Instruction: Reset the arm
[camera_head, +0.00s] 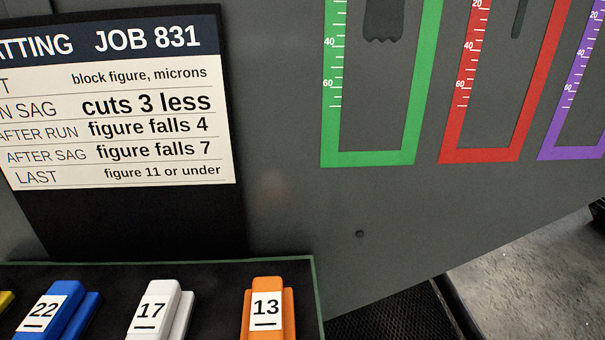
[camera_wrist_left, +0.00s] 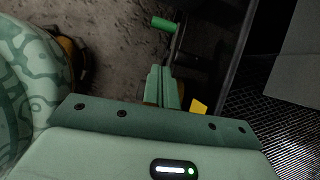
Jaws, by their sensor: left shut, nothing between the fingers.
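My left gripper (camera_wrist_left: 163,82) shows only in the left wrist view. Its green fingers are together with nothing between them, over a dark gap and the grey floor. No arm or gripper of mine shows in the head view. My right gripper is not in view.
In the head view a dark tray (camera_head: 220,275) holds a blue block (camera_head: 65,312) marked 22, a white block (camera_head: 160,308) marked 17 and an orange block (camera_head: 267,308) marked 13. A job card (camera_head: 120,110) and coloured frames stand behind. A black mesh (camera_wrist_left: 285,130) lies right in the wrist view.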

